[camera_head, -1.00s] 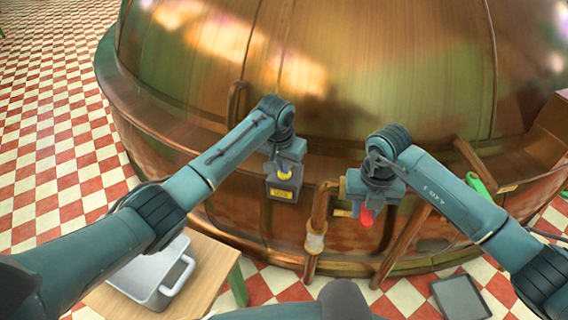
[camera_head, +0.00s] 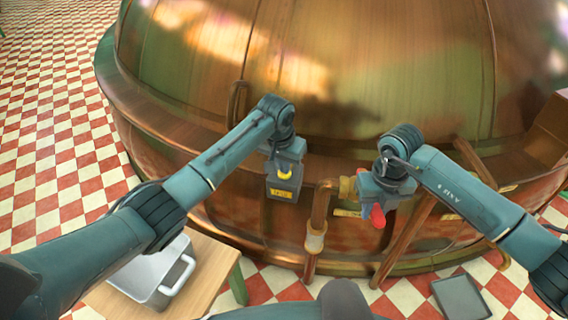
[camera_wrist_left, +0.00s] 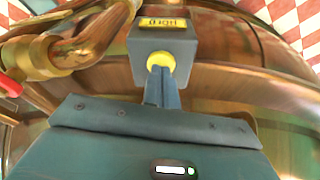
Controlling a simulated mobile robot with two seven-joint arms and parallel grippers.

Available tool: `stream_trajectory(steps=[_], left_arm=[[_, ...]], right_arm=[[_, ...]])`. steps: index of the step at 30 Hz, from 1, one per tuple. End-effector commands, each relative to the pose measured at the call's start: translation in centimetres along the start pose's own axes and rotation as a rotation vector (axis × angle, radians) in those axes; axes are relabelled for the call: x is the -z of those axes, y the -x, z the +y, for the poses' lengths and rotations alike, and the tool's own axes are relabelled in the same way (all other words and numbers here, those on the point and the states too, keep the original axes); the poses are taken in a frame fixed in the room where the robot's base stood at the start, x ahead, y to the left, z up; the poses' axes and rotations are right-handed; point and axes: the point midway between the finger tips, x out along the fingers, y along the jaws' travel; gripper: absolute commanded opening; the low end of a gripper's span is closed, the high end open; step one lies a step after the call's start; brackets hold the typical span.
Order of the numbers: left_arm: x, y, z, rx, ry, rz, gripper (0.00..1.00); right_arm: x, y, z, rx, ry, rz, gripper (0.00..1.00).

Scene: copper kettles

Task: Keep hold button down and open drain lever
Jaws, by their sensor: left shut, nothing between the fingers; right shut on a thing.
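The hold button is a yellow round cap (camera_head: 285,173) on a grey box (camera_head: 284,192) with a yellow label, on the kettle's side. In the left wrist view, the button (camera_wrist_left: 160,63) sits at the tips of my left gripper (camera_wrist_left: 161,78), whose closed fingers touch it and hold nothing between them. The drain lever has a red handle (camera_head: 377,217) beside a brass pipe fitting. My right gripper (camera_head: 375,203) is shut on this handle, and its body hides the lever's upper part. A bit of red also shows at the left edge of the left wrist view (camera_wrist_left: 8,86).
The large copper kettle (camera_head: 390,90) fills the background. A copper pipe (camera_head: 319,215) runs down between my two grippers. A metal pan (camera_head: 150,275) stands on a wooden table (camera_head: 215,262) at lower left. A grey tray (camera_head: 460,298) lies on the chequered floor at lower right.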

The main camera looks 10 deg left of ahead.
Motion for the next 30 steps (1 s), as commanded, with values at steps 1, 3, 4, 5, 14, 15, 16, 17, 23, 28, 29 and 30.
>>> stream_trajectory(steps=[1, 3, 4, 5, 14, 15, 16, 17, 23, 28, 29, 30], left_arm=[[-0.1, -0.1, 0.0, 0.000, 0.000, -0.002, 0.00], [-0.1, -0.1, 0.0, 0.000, 0.000, -0.002, 0.00], [-0.1, -0.1, 0.0, 0.000, 0.000, -0.002, 0.00], [-0.1, -0.1, 0.0, 0.000, 0.000, -0.002, 0.00], [-0.1, -0.1, 0.0, 0.000, 0.000, -0.002, 0.00], [-0.1, -0.1, 0.0, 0.000, 0.000, -0.002, 0.00], [-0.1, -0.1, 0.0, 0.000, 0.000, -0.002, 0.00], [-0.1, -0.1, 0.0, 0.000, 0.000, -0.002, 0.00], [-0.1, -0.1, 0.0, 0.000, 0.000, -0.002, 0.00], [-0.1, -0.1, 0.0, 0.000, 0.000, -0.002, 0.00], [-0.1, -0.1, 0.0, 0.000, 0.000, -0.002, 0.00], [-0.1, -0.1, 0.0, 0.001, 0.000, -0.002, 0.00]], right_arm=[[0.0, 0.0, 0.0, 0.001, -0.001, -0.002, 0.03], [0.0, 0.0, -0.1, 0.001, -0.001, -0.002, 0.03], [0.0, 0.0, -0.1, 0.001, 0.001, -0.002, 0.03], [-0.1, 0.0, -0.1, 0.002, 0.006, -0.002, 0.03], [-0.2, 0.0, -1.8, 0.003, 0.155, -0.003, 0.03], [-0.2, 0.0, -1.9, 0.002, 0.172, -0.002, 0.03], [-0.2, 0.0, -2.0, 0.002, 0.184, -0.002, 0.03], [-0.2, 0.0, -2.1, 0.001, 0.192, -0.002, 0.03], [-0.3, 0.0, -2.2, 0.000, 0.210, -0.002, 0.03], [-0.3, 0.0, -2.2, 0.001, 0.213, -0.002, 0.03], [-0.3, 0.0, -2.3, 0.001, 0.218, -0.002, 0.03], [-0.4, 0.0, -2.5, 0.001, 0.230, -0.003, 0.03]])
